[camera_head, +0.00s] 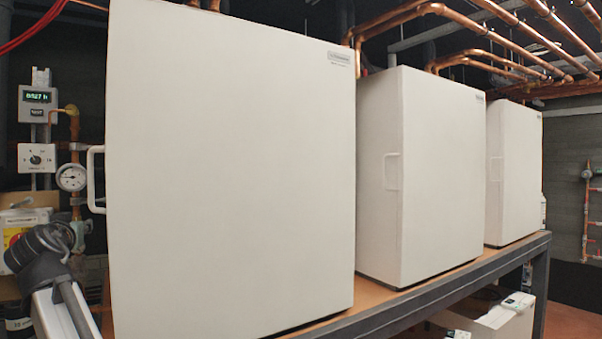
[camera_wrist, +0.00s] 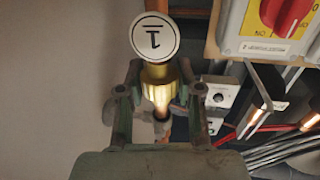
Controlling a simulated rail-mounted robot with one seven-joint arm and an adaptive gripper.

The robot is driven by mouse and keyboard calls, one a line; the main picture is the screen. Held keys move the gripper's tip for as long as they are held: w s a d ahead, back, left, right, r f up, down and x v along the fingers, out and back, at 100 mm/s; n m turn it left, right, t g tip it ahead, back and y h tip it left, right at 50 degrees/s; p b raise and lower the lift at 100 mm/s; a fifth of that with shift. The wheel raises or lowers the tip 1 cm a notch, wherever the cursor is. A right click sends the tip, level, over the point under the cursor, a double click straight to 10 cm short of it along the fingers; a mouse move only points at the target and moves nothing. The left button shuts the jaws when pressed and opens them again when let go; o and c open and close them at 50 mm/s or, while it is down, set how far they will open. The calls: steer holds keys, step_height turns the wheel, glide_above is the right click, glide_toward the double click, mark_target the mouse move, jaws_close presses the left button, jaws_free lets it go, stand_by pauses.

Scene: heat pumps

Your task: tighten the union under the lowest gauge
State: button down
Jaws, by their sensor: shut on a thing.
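In the wrist view, my gripper (camera_wrist: 159,78) has its two fingers on either side of a brass union (camera_wrist: 161,94) and is shut on it. A white round tag (camera_wrist: 155,38) marked with an upside-down 1 sits at the end of the brass. In the head view, one round white gauge (camera_head: 71,177) shows on the copper pipe at the left. My dark wrist is below that gauge; my fingers and the union cannot be made out there.
A white cabinet (camera_head: 231,170) with a handle stands close to the right of the gauge. In the wrist view, a red switch (camera_wrist: 285,12) on a yellow plate, a small dial box (camera_wrist: 220,94) and loose cables (camera_wrist: 285,150) lie to the right. A plain pale surface fills the left.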

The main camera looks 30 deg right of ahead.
steer(key=shift+m+h+b, duration=0.7)
steer(key=shift+h+b, duration=0.3)
steer(key=shift+b, duration=0.6)
steer(key=c, duration=0.7)
jaws_free()
steer(key=shift+y+p, duration=0.3)
steer(key=shift+p, duration=0.05)
steer(key=shift+d+r+n+y+p, duration=0.1)
steer(key=shift+r+n+y+p, duration=0.05)
steer(key=shift+n+y+p, duration=1.25)
steer(key=shift+y+p, duration=0.4)
steer(key=shift+p, duration=0.3)
steer(key=shift+n+y+p, duration=0.3)
steer(key=shift+y+p, duration=0.2)
steer(key=shift+p, duration=0.2)
steer(key=shift+n+y+p, duration=0.5)
steer(key=shift+y+p, duration=0.3)
steer(key=shift+p, duration=0.45)
